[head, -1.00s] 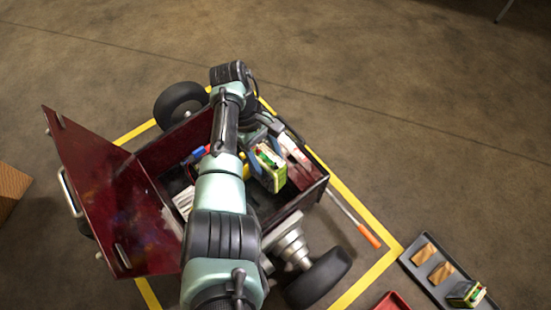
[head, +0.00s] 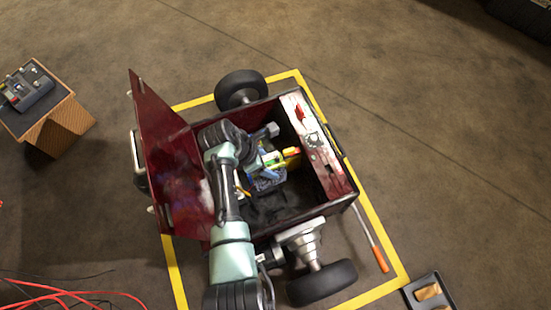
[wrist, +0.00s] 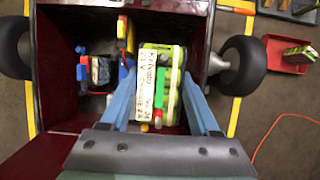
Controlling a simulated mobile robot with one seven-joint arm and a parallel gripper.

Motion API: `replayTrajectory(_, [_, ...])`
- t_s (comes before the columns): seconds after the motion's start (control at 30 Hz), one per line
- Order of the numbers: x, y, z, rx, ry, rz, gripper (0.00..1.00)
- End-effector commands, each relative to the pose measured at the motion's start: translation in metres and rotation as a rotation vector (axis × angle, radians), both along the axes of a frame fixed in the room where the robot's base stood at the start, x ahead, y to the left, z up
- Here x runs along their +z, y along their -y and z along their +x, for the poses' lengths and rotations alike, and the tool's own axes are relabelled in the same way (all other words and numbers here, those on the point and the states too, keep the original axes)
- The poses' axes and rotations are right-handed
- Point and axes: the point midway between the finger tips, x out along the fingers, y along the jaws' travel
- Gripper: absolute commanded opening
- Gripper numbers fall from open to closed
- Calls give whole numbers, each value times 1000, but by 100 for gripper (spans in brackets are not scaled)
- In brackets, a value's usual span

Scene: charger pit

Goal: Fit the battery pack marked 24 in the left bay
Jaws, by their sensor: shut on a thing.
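My gripper (wrist: 162,84) is shut on a battery pack (wrist: 158,92), with one blue finger on each side of it. The pack is green and yellow with a white label; I cannot surely read its marking. In the head view the gripper (head: 266,163) is inside the dark red open box (head: 334,178), and my arm partly covers the pack. In the wrist view a dark block with blue and red parts (wrist: 100,70) sits in the box left of the pack. A yellow part (wrist: 125,36) stands between them. The bay floor under the pack is hidden.
The box's lid (head: 165,165) stands open on the left. Wheels (head: 240,88) flank the box. A screwdriver (head: 381,260) and a grey tray (head: 425,280) lie right. A red tray (wrist: 290,62) shows in the wrist view. A wooden crate (head: 60,128) stands left; red cables (head: 70,294) lie lower left.

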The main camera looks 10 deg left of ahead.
Motion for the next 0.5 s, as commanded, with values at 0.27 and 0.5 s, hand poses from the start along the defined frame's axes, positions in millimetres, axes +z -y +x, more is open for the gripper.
replayTrajectory(0.27, [-21,-1,3,0,9,1,0])
replayTrajectory(0.5, [-43,-1,3,-1,8,1,0])
